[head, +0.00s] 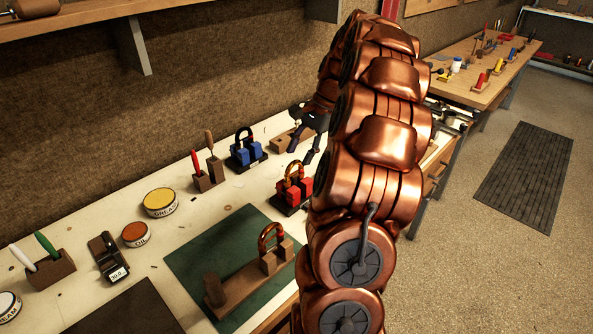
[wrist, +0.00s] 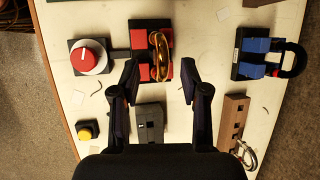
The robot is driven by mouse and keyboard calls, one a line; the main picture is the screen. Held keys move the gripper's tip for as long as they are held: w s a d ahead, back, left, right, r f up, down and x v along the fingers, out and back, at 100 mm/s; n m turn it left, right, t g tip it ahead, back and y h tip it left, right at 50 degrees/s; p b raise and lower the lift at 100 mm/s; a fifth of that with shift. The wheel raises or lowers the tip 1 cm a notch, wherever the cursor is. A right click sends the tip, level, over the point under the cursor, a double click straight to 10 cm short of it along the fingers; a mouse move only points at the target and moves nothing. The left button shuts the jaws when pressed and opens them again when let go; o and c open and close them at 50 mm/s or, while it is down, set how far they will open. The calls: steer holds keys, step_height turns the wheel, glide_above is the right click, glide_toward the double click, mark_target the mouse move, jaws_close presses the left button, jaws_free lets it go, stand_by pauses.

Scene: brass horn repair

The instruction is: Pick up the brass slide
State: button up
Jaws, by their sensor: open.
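A shiny brass U-shaped slide (head: 293,172) stands in a red-block holder (head: 304,188) on a black base. In the wrist view the slide (wrist: 160,56) lies between the red blocks (wrist: 137,39), ahead of the gap between my fingertips. My gripper (wrist: 159,78) is open and empty, with one finger on each side of the slide's line. In the head view my gripper (head: 301,148) is above the bench behind the red holder. A copper-coloured U-shaped piece (head: 271,236) stands in a wooden block on the green mat (head: 205,245).
A blue-block holder (head: 246,155) with a dark U-shaped piece is nearby, at upper right in the wrist view (wrist: 262,58). The wrist view also shows a red knob (wrist: 88,56), a yellow button (wrist: 87,130), a grey block (wrist: 150,122) and a wooden block (wrist: 232,120) with a metal loop.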

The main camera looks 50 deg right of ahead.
mark_target(296, 161)
steer(key=shift+d+p+x, duration=0.1)
steer(key=shift+p+x, duration=0.3)
steer(key=shift+x, duration=0.7)
steer(key=shift+d+p+x, duration=0.15)
steer(key=shift+p+x, duration=0.2)
steer(key=shift+x, duration=0.8)
steer(key=shift+w, duration=0.2)
jaws_close()
